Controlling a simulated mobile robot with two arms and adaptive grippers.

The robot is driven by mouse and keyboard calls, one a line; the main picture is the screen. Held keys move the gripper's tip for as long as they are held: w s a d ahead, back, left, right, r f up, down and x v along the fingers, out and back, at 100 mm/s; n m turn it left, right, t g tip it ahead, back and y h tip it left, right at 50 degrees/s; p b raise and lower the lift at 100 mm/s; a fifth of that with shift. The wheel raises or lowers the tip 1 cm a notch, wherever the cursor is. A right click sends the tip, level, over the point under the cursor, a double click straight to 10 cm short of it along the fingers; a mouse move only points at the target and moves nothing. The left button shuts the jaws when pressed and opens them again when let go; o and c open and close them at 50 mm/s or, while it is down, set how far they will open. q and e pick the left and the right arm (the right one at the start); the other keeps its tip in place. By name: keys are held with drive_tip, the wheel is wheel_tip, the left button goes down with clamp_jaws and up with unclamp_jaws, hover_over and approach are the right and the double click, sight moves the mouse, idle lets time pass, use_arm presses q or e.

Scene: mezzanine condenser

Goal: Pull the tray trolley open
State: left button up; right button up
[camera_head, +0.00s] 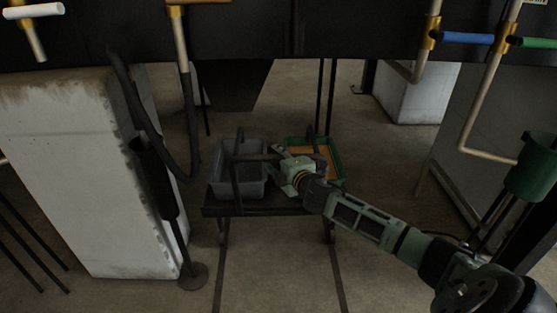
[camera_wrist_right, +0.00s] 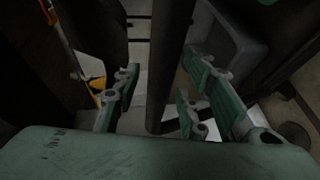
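The tray trolley (camera_head: 250,209) is a low dark cart under the dark overhead body, with a grey bin (camera_head: 224,184) on its left and a green tray (camera_head: 340,183) with an orange-brown inside on its right. A dark handle bar (camera_head: 246,157) rises at its front. My right gripper (camera_head: 277,160) is at the middle of this bar. In the right wrist view, the handle bar (camera_wrist_right: 170,65) runs between the two green fingers (camera_wrist_right: 160,92), with a visible gap on each side, so the gripper looks open around it. My left gripper is not in view.
A white block (camera_head: 75,170) stands at the left, with a dark hose and a stand (camera_head: 193,273) beside it. A green bucket (camera_head: 532,170) and a grey panel are at the right. Two dark floor strips (camera_head: 340,275) run forward from the trolley over clear floor.

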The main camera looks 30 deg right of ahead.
drive_tip(key=shift+c, duration=0.4)
clamp_jaws()
